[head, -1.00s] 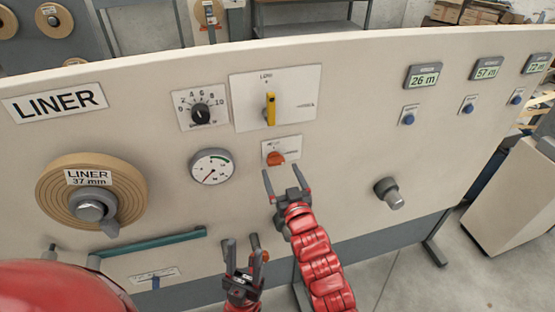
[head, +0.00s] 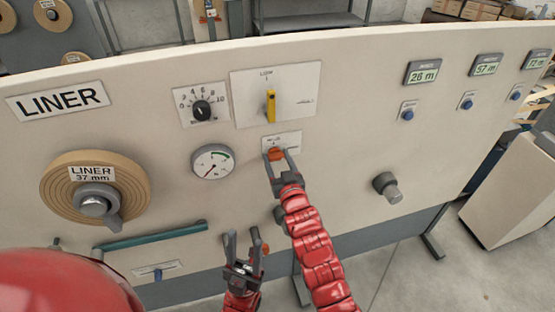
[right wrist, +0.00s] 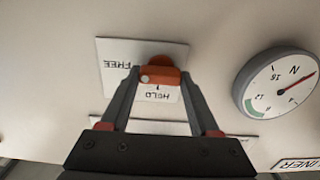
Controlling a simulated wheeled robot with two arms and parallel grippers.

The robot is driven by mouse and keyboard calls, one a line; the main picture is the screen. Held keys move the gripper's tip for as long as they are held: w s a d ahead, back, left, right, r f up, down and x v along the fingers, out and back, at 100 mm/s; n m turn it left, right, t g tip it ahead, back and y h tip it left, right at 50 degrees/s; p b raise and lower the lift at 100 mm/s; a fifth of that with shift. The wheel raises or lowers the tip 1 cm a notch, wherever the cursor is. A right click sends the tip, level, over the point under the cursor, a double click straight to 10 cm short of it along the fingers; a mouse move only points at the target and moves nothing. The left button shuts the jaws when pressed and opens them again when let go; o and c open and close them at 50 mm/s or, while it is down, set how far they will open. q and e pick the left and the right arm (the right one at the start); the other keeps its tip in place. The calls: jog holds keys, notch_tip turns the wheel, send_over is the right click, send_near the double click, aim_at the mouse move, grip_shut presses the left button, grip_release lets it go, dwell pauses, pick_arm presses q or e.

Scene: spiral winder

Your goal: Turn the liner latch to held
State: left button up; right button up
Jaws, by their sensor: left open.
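The liner latch is an orange knob (head: 277,154) on a small white plate (head: 294,139), below the yellow-handled switch. In the right wrist view the orange knob (right wrist: 162,76) has a pale spot at its left end, on the side of the word FREE. The word HELD is below it there, upside down. My right gripper (head: 279,157) has its fingers on either side of the knob; its fingertips (right wrist: 160,80) lie close to the knob's sides. I cannot tell whether they press on it. My left gripper (head: 243,238) is open and empty, low before the panel.
A yellow-handled switch (head: 271,106), a black dial (head: 202,109) and a gauge (head: 213,162) surround the latch. A LINER roll (head: 65,196) is at left, with a teal bar (head: 150,238) below. A grey knob (head: 386,187) sticks out at right.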

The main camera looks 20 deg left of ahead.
jog(key=c, duration=0.6)
jog(key=shift+f+n+b, duration=0.15)
jog(key=shift+n+b, duration=0.55)
jog(key=shift+b, duration=0.2)
jog(key=shift+s+a+f+n+b, duration=0.1)
jog(key=shift+f+n+b, duration=0.05)
jog(key=shift+n+b, duration=1)
jog(key=n+b, duration=0.1)
jog(key=n, duration=0.1)
jog(key=shift+n+b, duration=0.35)
jog(key=n+b, duration=0.1)
jog(key=n, duration=0.1)
jog(key=shift+n, duration=0.4)
jog(key=n, duration=0.4)
jog(key=shift+a+r, duration=0.1)
jog(key=shift+r, duration=0.1)
jog(key=n, duration=0.4)
jog(key=shift+f+n+p, duration=0.15)
jog(key=shift+n+p, duration=0.15)
